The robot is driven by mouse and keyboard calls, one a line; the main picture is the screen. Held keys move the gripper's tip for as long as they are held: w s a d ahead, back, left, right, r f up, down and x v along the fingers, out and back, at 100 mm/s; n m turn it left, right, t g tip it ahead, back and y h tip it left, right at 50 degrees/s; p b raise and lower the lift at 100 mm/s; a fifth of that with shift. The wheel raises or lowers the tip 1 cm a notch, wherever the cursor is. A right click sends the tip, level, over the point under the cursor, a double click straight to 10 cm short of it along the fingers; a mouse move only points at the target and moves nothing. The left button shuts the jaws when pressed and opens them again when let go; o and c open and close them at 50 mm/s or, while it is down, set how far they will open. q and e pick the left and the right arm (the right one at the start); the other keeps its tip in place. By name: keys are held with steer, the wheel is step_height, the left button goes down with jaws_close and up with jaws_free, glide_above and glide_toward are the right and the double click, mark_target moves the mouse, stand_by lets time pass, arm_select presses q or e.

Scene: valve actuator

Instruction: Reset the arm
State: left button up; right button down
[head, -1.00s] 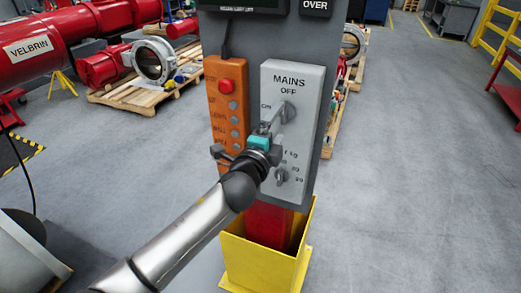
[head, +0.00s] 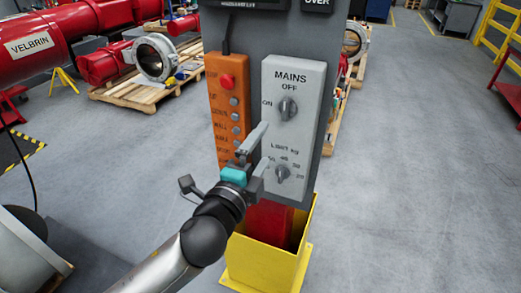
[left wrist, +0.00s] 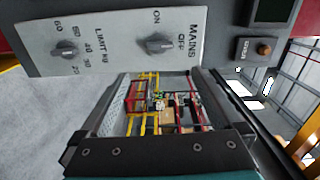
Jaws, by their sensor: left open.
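The grey control box (head: 310,80) carries a MAINS knob (head: 288,108) at the top and a LIMIT kg knob (head: 283,173) below. The MAINS knob's grip looks lined up with OFF; in the left wrist view the knob (left wrist: 157,44) also lies along the direction of OFF. My left gripper (head: 265,145) is open and empty, in front of the box's lower left part, between the two knobs in the picture and apart from the MAINS knob. It also shows at the bottom of the left wrist view (left wrist: 165,85). My right gripper is out of view.
An orange button box (head: 226,92) with a red button (head: 227,82) hangs left of the grey box, partly behind my gripper. The column stands in a yellow guard (head: 265,265). Red machinery (head: 60,45) and pallets stand behind. The floor on the right is clear.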

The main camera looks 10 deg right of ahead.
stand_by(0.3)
arm_select(q)
steer(key=w+a+f+n+g+y+b, duration=0.1)
steer(key=w+a+f+n+y+b, duration=0.2)
steer(key=f, duration=0.9)
steer(key=a+f+n+g+y+b, duration=0.1)
steer(key=a+f+n+y+b, duration=0.3)
steer(key=f, duration=0.8)
steer(key=s+a+f+n+g+b, duration=0.1)
steer(key=s+a+f+n, duration=0.15)
steer(key=f, duration=0.45)
steer(key=s+a+f+n+g+b, duration=0.15)
steer(key=a+f, duration=0.25)
steer(key=f, duration=0.4)
steer(key=s+a+f+n+g+b, duration=0.1)
steer(key=s+a+f, duration=0.2)
steer(key=f, duration=0.4)
steer(key=s+a+f+n+g+y+b, duration=0.1)
steer(key=s+a+f+n+g+b, duration=0.3)
steer(key=s+f, duration=0.9)
steer(key=s+a+f+n+g+y+b, duration=0.25)
steer(key=s+a+f, duration=0.35)
steer(key=s+f, duration=0.65)
steer(key=s+a+f+n+g+b, duration=0.1)
steer(key=s+f+n+g+b, duration=0.1)
steer(key=s, duration=1.1)
step_height(320, 180, down, 2)
steer(key=shift+a+f+n, duration=0.1)
steer(key=shift+a+n, duration=0.1)
steer(key=shift+n, duration=0.55)
